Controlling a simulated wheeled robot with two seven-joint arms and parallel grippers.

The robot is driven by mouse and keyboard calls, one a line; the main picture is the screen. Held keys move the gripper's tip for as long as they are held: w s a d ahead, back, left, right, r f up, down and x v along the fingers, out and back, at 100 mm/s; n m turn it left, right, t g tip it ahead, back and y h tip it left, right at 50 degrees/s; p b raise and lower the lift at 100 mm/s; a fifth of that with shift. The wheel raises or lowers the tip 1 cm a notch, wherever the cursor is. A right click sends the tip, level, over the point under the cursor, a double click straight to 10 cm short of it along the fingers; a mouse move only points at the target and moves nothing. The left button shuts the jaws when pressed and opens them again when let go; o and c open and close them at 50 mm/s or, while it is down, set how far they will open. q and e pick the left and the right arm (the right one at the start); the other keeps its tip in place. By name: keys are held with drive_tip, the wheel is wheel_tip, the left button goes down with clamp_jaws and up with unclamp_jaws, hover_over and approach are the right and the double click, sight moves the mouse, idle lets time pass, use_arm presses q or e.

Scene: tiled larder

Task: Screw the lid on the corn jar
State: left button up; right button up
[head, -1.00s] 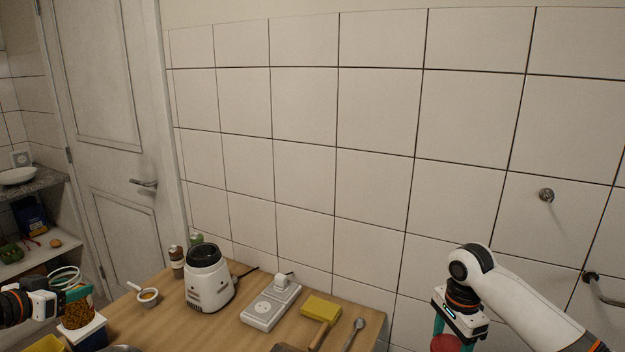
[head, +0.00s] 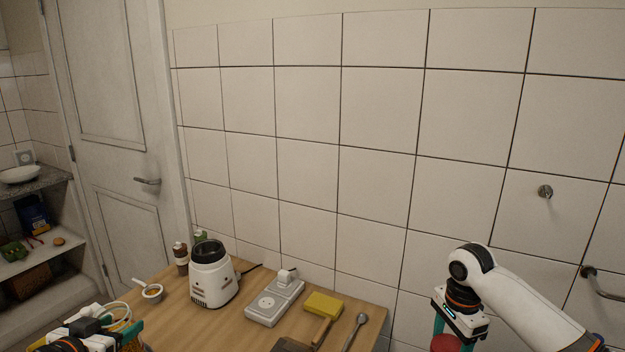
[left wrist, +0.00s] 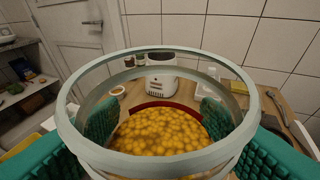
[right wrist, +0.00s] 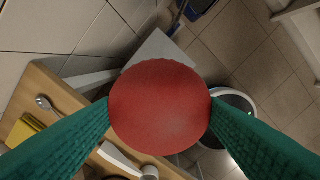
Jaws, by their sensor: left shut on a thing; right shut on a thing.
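The corn jar (left wrist: 160,140) is open glass, filled with yellow corn, and takes up the middle of the left wrist view. My left gripper (head: 108,338) is at the lower left of the head view, partly cut off by the frame edge. Its teal fingers are shut on the jar from both sides. The red round lid (right wrist: 160,108) is held between the teal fingers of my right gripper (head: 453,342). The lid also shows at the bottom edge of the head view (head: 444,343). Lid and jar are far apart.
A tiled wall stands behind. The space above the table between the grippers is clear.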

use_arm(q)
drive_tip(key=s+d+f, duration=0.1)
drive_tip(key=s+d, duration=0.3)
drive_tip(key=d, duration=0.5)
drive_tip(key=s+d+f+n+y, duration=0.1)
drive_tip(key=s+d, duration=0.3)
drive_tip(key=d, duration=0.5)
drive_tip(key=shift+s, duration=0.2)
drive_tip(key=shift+f, duration=0.15)
use_arm(e)
drive_tip(key=s+a+r+n, duration=0.1)
drive_tip(key=s+a+n, duration=0.3)
drive_tip(key=s+n, duration=0.45)
drive_tip(key=s+a+n, duration=0.5)
drive_tip(key=s+n, duration=0.1)
drive_tip(key=s, duration=0.5)
use_arm(q)
drive_tip(key=shift+a+f+b, duration=0.1)
drive_tip(key=shift+f+b, duration=2.05)
use_arm(e)
drive_tip(key=shift+n, duration=0.25)
drive_tip(key=shift+s+d+f, duration=0.1)
drive_tip(key=shift+d+f, duration=0.05)
drive_tip(key=shift+f, duration=2)
